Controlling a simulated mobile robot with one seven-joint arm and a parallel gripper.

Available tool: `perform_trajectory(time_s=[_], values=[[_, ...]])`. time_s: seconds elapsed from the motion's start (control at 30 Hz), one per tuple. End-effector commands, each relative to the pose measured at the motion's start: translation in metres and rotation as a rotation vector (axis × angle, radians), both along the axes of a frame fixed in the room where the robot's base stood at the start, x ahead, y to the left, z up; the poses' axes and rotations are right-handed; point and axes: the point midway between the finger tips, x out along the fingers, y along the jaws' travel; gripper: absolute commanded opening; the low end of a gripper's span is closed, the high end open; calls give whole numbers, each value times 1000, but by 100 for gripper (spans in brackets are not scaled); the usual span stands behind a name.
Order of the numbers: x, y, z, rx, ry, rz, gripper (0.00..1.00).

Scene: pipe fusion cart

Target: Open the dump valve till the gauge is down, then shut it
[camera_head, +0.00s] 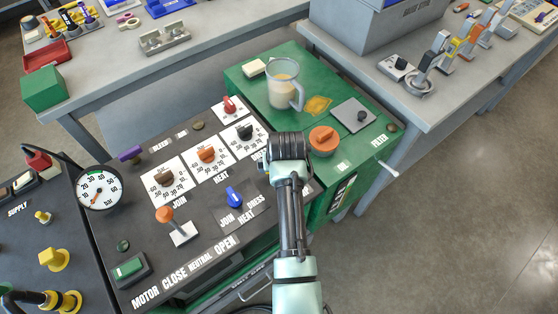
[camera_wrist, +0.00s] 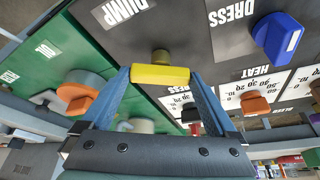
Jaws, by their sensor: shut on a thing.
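The dump valve's yellow handle (camera_wrist: 160,76) is between the blue fingers of my gripper (camera_wrist: 160,84) in the wrist view. The fingers are shut on it from both sides. The handle lies crosswise, below the white DUMP label (camera_wrist: 124,10). In the head view my gripper (camera_head: 289,148) is over the right end of the black panel and hides the valve. The round white pressure gauge (camera_head: 99,187) stands at the panel's left edge. Its needle is too small to read surely.
A blue selector knob (camera_head: 234,197), several dials and an orange-topped lever (camera_head: 165,215) sit left of my gripper. An orange knob (camera_head: 324,139) is close on its right. A glass jug (camera_head: 284,86) stands behind on the green top (camera_head: 240,88).

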Motion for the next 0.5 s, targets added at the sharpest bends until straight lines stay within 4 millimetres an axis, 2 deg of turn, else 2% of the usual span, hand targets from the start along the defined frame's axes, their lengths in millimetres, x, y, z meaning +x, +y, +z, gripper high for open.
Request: perform_trajectory(time_s=[0.5], values=[[2,-4,1,0,-2,404,38]])
